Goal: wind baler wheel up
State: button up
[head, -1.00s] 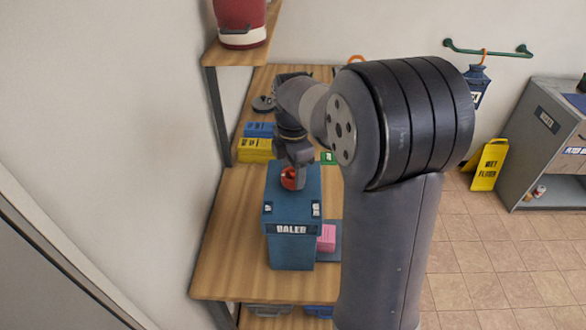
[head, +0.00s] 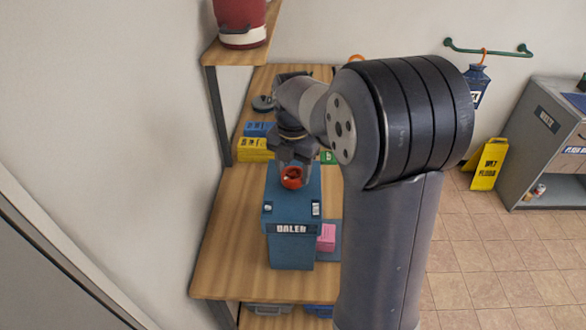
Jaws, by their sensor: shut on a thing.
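The baler (head: 290,252) is a blue box with a "BALER" label on its front. It stands on the wooden bench, left of my arm. Its small red wheel (head: 292,178) sits on the top. My gripper (head: 293,168) points down over the baler and is shut on the red wheel. My wrist and fingers hide the far part of the wheel. A pink block (head: 326,238) lies on a grey-blue plate at the baler's right side, partly hidden by my arm.
Blue and yellow boxes (head: 254,149) stand behind the baler at the left. A wooden shelf (head: 212,52) with a red container overhangs the back left. The bench front (head: 222,275) is clear. A yellow floor sign (head: 487,165) stands at the right.

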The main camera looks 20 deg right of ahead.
aim_at(293, 173)
dwell(0.4)
jog(key=o, duration=1)
notch_tip(293, 173, up, 11)
jog(key=shift+f+b, duration=0.1)
jog(key=shift+b, duration=0.65)
notch_tip(293, 173, down, 11)
jog(key=shift+r+p, duration=0.1)
jog(key=shift+p, duration=0.65)
